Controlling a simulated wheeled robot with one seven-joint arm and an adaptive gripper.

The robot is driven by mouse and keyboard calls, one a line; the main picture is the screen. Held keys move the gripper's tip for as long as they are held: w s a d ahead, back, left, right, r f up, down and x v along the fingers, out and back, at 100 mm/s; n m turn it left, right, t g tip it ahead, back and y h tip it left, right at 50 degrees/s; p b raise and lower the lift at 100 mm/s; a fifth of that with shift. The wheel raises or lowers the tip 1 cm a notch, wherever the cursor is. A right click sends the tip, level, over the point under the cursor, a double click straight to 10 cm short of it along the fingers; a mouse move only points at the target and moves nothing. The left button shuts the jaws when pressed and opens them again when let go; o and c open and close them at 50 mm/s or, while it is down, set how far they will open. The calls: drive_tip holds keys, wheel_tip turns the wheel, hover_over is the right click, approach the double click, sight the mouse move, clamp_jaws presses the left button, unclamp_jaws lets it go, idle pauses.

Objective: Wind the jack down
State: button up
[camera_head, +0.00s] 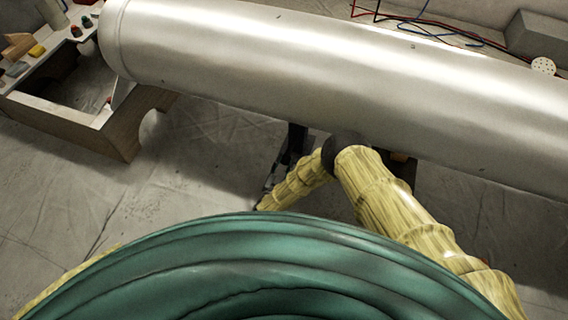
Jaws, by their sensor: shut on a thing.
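A dark upright piece (297,140), perhaps part of the jack, stands below a large silver cylinder (300,65). Most of it is hidden by the cylinder and my yellow arm. Small dark and grey parts (268,182) show low beside my arm; I cannot tell whether they belong to the jack or its crank. My arm reaches in from the lower right, bends at a dark joint under the cylinder and runs down to the left. I cannot make out my gripper; the arm's far end drops behind the green ridged surface in the foreground.
The silver cylinder spans the view above my arm. A wooden bench frame (120,135) with small items on top stands at the left. Red and blue wires (425,22) and a grey block (535,38) lie at the upper right. The sheeted floor (190,175) is clear at centre left.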

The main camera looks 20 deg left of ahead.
drive_tip(key=shift+d, duration=0.1)
drive_tip(key=o, duration=1)
drive_tip(key=shift+s, duration=0.1)
drive_tip(key=s, duration=1.1)
drive_tip(key=shift+s+a, duration=0.25)
drive_tip(key=shift+s, duration=0.15)
